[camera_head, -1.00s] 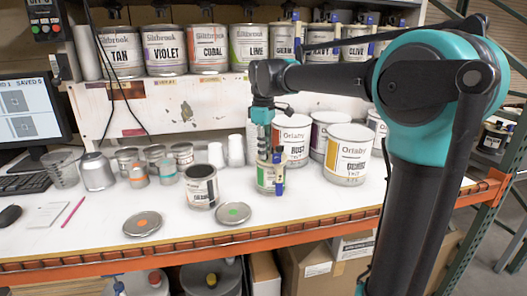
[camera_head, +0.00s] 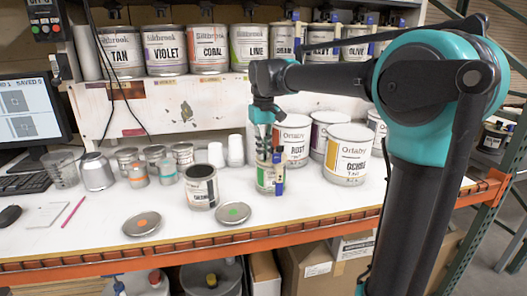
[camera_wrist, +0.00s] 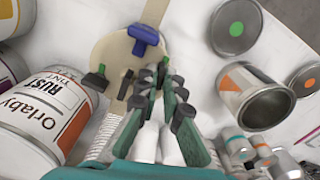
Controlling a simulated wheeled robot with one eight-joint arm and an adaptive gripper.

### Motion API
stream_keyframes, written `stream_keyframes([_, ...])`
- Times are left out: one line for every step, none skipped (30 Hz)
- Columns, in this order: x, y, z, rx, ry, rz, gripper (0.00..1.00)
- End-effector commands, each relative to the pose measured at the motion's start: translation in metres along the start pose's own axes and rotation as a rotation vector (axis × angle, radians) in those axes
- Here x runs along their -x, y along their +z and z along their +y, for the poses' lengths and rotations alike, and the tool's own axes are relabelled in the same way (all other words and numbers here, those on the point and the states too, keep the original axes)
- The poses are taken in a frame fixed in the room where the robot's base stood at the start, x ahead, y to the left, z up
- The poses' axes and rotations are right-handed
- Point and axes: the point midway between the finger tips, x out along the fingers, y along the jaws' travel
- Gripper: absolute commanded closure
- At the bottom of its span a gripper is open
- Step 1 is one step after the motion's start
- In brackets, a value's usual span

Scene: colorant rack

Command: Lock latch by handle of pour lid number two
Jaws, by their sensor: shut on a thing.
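A can with a pour lid (camera_head: 268,180) stands on the bench, left of the large Orlaby cans. From above, in the wrist view, its round lid is cream-coloured (camera_wrist: 112,52) with a blue handle (camera_wrist: 145,40) near the far edge. A dark clamp (camera_wrist: 95,80) sits at the lid's left edge. My gripper (camera_head: 266,152) reaches down over the can from above. In the wrist view my gripper (camera_wrist: 160,85) has its fingers close together at the lid's near side, shut on the latch handle, which the fingers mostly hide. No number shows on the lid.
An open dark can (camera_head: 201,188) and two loose lids (camera_head: 233,213) (camera_head: 142,224) lie to the left. The Orlaby Rust can (camera_wrist: 48,112) stands close beside the lidded can. White cups (camera_head: 235,150) stand behind. The shelf of colorant cans (camera_head: 208,50) is above.

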Motion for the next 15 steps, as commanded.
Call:
stream_keyframes([0.0, 0.0, 0.0, -0.008, 0.0, 0.0, 1.0])
stream_keyframes([0.0, 0.0, 0.0, -0.013, 0.0, 0.0, 1.0])
stream_keyframes([0.0, 0.0001, 0.0, -0.019, 0.0, 0.0, 1.0])
stream_keyframes([0.0, 0.0, 0.0, -0.022, 0.0, 0.0, 1.0])
stream_keyframes([0.0, 0.0, 0.0, -0.025, 0.0, 0.0, 1.0])
stream_keyframes([0.0, 0.0, 0.0, -0.027, 0.0, 0.0, 1.0])
stream_keyframes([0.0, 0.0, 0.0, -0.028, 0.0, 0.0, 1.0])
stream_keyframes([0.0001, 0.0, 0.0, -0.029, 0.0, 0.0, 1.0])
stream_keyframes([0.0001, 0.0, 0.0, -0.03, 0.0, 0.0, 1.0])
stream_keyframes([0.0001, 0.0, 0.0, -0.03, 0.0, 0.0, 1.0])
stream_keyframes([0.0001, 0.0, 0.0, -0.029, 0.0, 0.0, 1.0])
stream_keyframes([0.0001, 0.0, 0.0, -0.029, 0.0, 0.0, 1.0])
stream_keyframes([0.0, 0.0, 0.0, -0.029, 0.0, 0.0, 1.0])
stream_keyframes([0.0, 0.0, 0.0, -0.029, 0.0, 0.0, 1.0])
stream_keyframes([0.0001, 0.0, 0.0, -0.029, 0.0, 0.0, 1.0])
